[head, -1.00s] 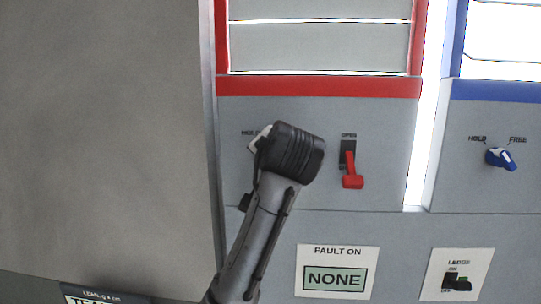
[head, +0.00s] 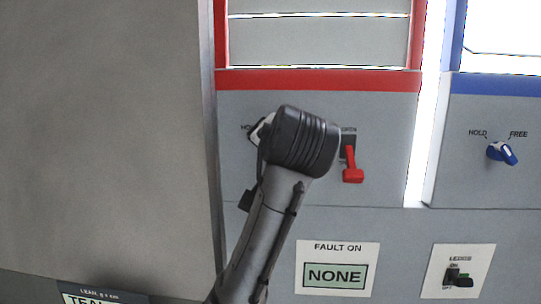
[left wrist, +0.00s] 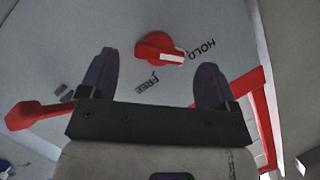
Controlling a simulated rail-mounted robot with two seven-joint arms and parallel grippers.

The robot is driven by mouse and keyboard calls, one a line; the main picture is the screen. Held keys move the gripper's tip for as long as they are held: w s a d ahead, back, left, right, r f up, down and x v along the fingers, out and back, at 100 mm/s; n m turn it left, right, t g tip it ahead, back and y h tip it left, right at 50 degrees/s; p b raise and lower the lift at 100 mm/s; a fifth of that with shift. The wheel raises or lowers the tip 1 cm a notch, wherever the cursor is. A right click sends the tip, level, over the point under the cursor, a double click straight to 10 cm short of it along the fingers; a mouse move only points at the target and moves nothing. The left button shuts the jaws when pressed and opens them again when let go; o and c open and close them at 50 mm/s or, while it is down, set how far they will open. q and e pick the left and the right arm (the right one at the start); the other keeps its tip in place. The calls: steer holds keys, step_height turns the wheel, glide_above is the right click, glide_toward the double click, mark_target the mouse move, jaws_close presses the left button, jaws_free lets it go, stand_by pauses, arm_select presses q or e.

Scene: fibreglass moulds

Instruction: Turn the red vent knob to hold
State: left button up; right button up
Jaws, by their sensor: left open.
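The red vent knob (left wrist: 158,46) sits on the grey panel in the left wrist view. Its white pointer mark is turned toward the HOLD label (left wrist: 202,49) side, and the FREE label (left wrist: 147,83) is below the knob. My left gripper (left wrist: 155,78) is open, with its two dark fingers apart and the knob beyond and between their tips. No contact shows. In the head view my left arm's wrist (head: 300,140) covers the knob and part of its labels. My right gripper is not in view.
A red lever (head: 352,165) under an OPEN label is close to the right of my wrist; it also shows in the left wrist view (left wrist: 38,115). A blue knob (head: 502,153) is on the panel further right. A FAULT ON display (head: 337,275) reads NONE below.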

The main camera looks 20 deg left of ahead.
arm_select(q)
steer(key=b+v, duration=0.2)
steer(key=v, duration=0.7)
steer(key=shift+s+d+b, duration=0.15)
steer(key=shift+s+b, duration=0.15)
